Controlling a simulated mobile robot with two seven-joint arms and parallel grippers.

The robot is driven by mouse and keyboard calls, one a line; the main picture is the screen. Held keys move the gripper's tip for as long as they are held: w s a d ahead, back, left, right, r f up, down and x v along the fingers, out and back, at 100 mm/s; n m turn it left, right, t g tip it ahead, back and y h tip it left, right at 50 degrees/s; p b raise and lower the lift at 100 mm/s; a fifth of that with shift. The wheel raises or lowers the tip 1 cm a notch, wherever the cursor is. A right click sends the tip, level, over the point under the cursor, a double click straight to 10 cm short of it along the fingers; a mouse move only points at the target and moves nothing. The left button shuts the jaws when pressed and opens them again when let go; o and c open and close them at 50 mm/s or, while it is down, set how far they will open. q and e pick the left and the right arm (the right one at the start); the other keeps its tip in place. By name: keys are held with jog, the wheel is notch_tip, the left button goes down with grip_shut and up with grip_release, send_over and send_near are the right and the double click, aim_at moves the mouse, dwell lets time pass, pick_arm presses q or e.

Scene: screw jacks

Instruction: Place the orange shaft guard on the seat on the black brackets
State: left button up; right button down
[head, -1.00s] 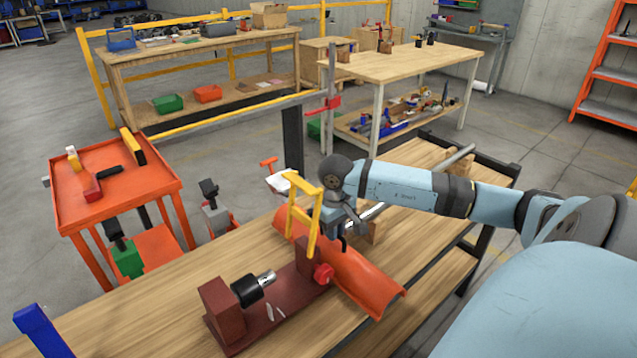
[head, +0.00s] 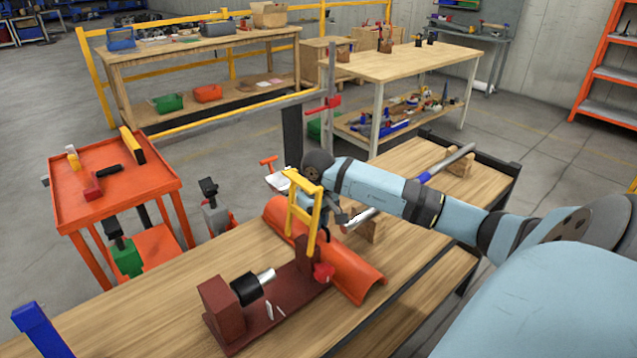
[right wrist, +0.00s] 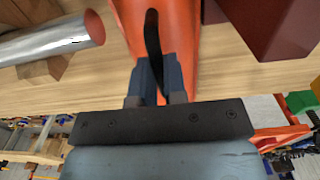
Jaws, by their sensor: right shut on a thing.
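The orange shaft guard (head: 350,272) is a long half-pipe shell, seen in the head view behind the dark red fixture. My right gripper (head: 338,217) is at its top, partly behind a yellow frame. In the right wrist view the gripper (right wrist: 158,85) is shut on the guard's black handle (right wrist: 153,35), with the orange shell (right wrist: 183,25) beyond it. I cannot make out the black brackets or their seat. Whether the guard touches the bench is hard to tell. My left gripper is not in view.
The dark red fixture (head: 225,312) with a black chuck and the yellow frame (head: 291,203) stand close to the guard. A metal shaft (head: 452,162) on wooden blocks lies to the right. A blue object (head: 42,330) stands at bottom left. The wooden bench (head: 150,315) has clear room at left.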

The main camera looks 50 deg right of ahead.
jog(key=c, duration=1.2)
grip_release()
jog(key=shift+o, duration=0.2)
